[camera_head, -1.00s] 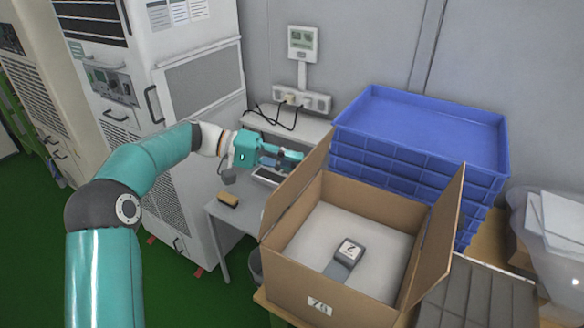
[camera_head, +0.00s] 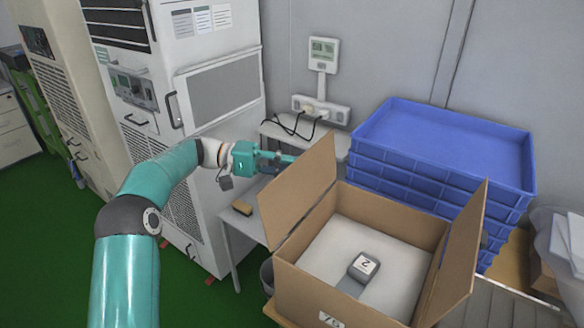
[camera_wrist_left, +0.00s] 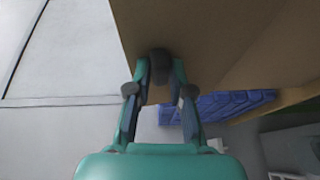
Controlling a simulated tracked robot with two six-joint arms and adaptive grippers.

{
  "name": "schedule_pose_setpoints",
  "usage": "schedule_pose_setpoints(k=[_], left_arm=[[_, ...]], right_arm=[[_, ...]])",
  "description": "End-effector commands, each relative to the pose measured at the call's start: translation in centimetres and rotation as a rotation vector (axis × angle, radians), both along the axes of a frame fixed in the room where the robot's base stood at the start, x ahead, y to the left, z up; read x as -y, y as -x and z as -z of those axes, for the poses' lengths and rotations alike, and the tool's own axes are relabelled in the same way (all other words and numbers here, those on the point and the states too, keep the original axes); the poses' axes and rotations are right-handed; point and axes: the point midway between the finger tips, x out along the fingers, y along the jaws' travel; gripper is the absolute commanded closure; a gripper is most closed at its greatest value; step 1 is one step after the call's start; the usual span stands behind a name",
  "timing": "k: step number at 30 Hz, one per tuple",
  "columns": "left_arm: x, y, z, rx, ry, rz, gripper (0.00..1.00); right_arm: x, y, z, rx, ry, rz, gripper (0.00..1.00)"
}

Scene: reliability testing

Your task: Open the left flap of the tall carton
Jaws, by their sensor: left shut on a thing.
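The tall brown cardboard carton (camera_head: 352,311) stands open at the right of the head view. Its left flap (camera_head: 300,188) stands up and leans outward to the left; its right flap (camera_head: 462,250) stands up too. My left gripper (camera_head: 290,161) is at the far upper part of the left flap, and the flap partly hides its fingertips. In the left wrist view, my left gripper (camera_wrist_left: 160,72) is shut on the flap's edge, with the brown board (camera_wrist_left: 215,45) above the fingers. My right gripper is not in view.
A grey device (camera_head: 363,267) with a white label lies on the pale surface inside the carton. Blue stacked crates (camera_head: 440,150) stand behind it. A tall white cabinet (camera_head: 215,90) and a small table (camera_head: 240,228) with a brush (camera_head: 242,208) are at the left.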

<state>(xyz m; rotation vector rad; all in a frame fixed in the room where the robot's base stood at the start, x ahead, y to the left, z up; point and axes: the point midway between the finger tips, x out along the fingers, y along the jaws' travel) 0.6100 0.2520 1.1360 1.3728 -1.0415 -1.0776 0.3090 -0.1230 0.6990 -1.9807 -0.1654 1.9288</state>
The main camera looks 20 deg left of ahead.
Motion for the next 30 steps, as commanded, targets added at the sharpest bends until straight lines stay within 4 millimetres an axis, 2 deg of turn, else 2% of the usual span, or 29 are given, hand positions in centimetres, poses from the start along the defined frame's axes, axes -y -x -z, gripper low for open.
schedule_pose_setpoints(k=[1,5,6,9,26,30], left_arm=[[-0.05,0.14,1.37,-0.02,-0.015,0.006,1.0],[-0.13,0.18,1.4,-0.02,-0.015,0.005,1.0],[-0.15,0.19,1.41,-0.021,-0.015,0.005,0.74],[-0.15,0.22,1.4,-0.021,-0.015,0.005,0.58],[-0.2,0.23,0.77,-0.012,-0.014,0.003,0.57],[-0.9,0.33,0.73,-0.011,-0.014,0.001,0.57]], right_arm=[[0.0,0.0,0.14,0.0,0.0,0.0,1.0],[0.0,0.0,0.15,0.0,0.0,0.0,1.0],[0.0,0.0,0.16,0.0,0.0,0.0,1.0],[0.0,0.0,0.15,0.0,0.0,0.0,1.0],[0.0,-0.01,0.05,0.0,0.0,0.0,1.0],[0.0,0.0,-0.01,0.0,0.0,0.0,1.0]])
